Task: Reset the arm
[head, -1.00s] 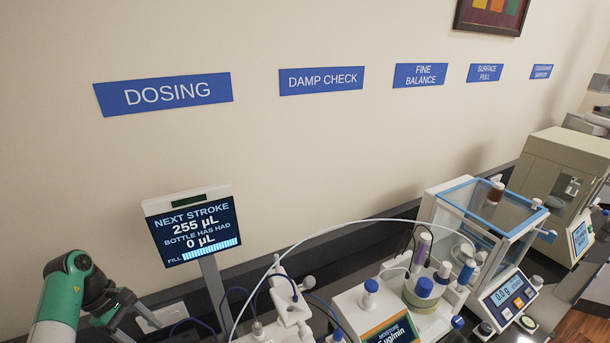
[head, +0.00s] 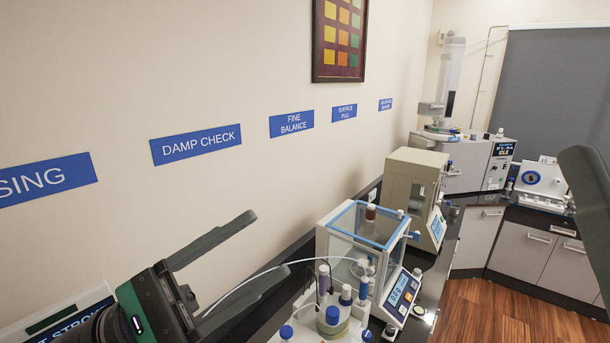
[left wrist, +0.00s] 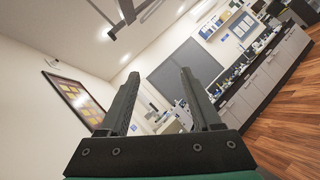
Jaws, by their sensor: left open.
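My left gripper (head: 271,241) comes in at the lower left of the head view, in front of the wall. Its two long dark fingers are spread apart with nothing between them. In the left wrist view the same two fingers (left wrist: 158,74) stand open and empty, tilted toward the room and ceiling. A dark grey rounded piece (head: 592,190) cuts in at the right edge of the head view; I cannot tell whether it belongs to my right gripper.
A blue-framed balance (head: 370,218) and a moisture unit with bottles (head: 333,318) stand on the bench. A display (head: 70,322) is partly behind my left arm. Wooden floor (head: 500,305) is open at right.

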